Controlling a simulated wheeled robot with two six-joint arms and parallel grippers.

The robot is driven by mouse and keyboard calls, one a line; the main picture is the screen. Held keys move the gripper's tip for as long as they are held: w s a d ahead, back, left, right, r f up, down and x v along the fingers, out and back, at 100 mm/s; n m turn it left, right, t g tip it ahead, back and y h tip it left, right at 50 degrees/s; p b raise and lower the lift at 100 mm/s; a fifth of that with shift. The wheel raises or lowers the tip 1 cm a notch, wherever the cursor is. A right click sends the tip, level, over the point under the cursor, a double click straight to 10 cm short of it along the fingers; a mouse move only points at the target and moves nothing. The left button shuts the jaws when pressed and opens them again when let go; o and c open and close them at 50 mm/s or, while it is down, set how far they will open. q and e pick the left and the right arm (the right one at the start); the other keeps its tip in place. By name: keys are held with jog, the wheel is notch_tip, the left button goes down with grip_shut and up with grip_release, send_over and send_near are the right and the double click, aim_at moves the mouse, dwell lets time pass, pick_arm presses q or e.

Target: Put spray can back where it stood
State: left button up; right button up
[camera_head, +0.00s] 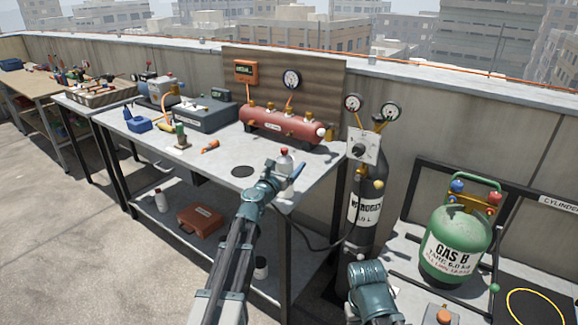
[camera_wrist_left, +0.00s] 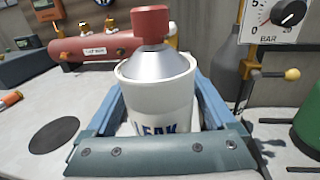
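The spray can (camera_head: 285,162) is white with a red cap; in the left wrist view the can (camera_wrist_left: 158,95) carries the letters LEAK. It is upright at the workbench's front right part. My left gripper (camera_head: 278,181) has its fingers on both sides of the can and appears shut on it. The can's lower part is hidden by the gripper, so I cannot tell whether it touches the bench. A dark round mark (camera_head: 243,171) lies on the bench left of the can; it also shows in the wrist view (camera_wrist_left: 54,135). My right arm's end is at the bottom, its fingers not discernible.
A red tank (camera_head: 282,124) stands behind the can on the workbench (camera_head: 215,160). A nitrogen cylinder (camera_head: 363,206) with gauges stands right of the bench, close to the can. A green gas cylinder (camera_head: 455,243) stands farther right. The bench around the dark mark is clear.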

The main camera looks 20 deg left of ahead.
pick_arm(q)
jog(key=shift+o, duration=0.5)
jog(key=shift+r, duration=0.1)
jog(key=shift+r, duration=0.1)
jog(key=s+a, duration=0.2)
jog(key=s, duration=1)
jog(key=shift+w+a, duration=0.1)
